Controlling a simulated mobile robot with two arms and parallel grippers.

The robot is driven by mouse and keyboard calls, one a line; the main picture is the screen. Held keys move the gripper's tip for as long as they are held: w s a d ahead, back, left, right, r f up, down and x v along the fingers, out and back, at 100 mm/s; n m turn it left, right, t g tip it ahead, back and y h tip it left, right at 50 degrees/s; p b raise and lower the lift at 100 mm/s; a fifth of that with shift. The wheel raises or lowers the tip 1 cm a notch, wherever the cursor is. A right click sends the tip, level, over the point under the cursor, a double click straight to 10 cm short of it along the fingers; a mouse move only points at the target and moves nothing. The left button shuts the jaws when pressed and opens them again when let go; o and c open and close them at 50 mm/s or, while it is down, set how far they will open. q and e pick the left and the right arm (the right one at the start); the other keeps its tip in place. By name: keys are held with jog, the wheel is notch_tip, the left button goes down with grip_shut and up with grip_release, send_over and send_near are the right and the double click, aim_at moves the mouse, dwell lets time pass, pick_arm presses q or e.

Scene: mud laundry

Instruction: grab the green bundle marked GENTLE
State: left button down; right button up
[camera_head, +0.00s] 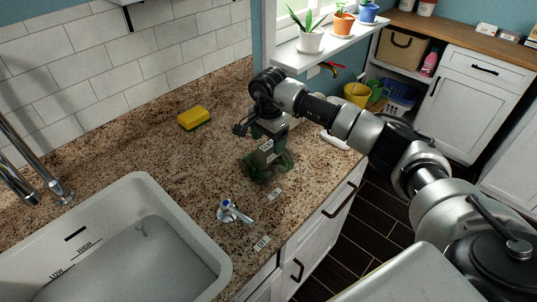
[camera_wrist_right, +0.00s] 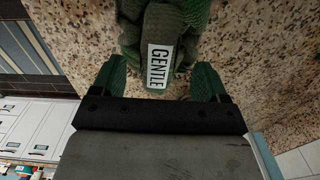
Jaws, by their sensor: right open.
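The green bundle (camera_head: 266,167) sits on the speckled stone counter near its front edge, below my right gripper. In the right wrist view the bundle (camera_wrist_right: 175,14) carries a white label (camera_wrist_right: 158,66) reading GENTLE. My right gripper (camera_wrist_right: 160,82) is open, with one green finger on each side of the label end of the bundle. The fingers look apart from the bundle, though exact contact is hard to tell. In the head view the gripper points down over the bundle and hides part of its top. My left gripper is not in view.
A white sink (camera_head: 130,190) with LOW and HIGH marks is at the left. A yellow sponge (camera_head: 194,118) lies near the back wall. A small white and blue item (camera_head: 229,211) and paper labels (camera_head: 275,194) lie in front. Potted plants (camera_head: 311,38) stand on the sill behind.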

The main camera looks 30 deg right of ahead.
aim_at(269, 144)
notch_tip(269, 144, down, 2)
jog(key=shift+s+d+f, duration=0.1)
jog(key=shift+s, duration=0.05)
jog(key=shift+f+p, duration=0.3)
jog(key=shift+f, duration=0.1)
jog(key=shift+c, duration=0.4)
jog(key=c, duration=1)
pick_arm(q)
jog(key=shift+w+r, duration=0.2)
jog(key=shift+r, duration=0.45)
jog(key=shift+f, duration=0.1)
pick_arm(e)
jog(key=shift+r, duration=0.2)
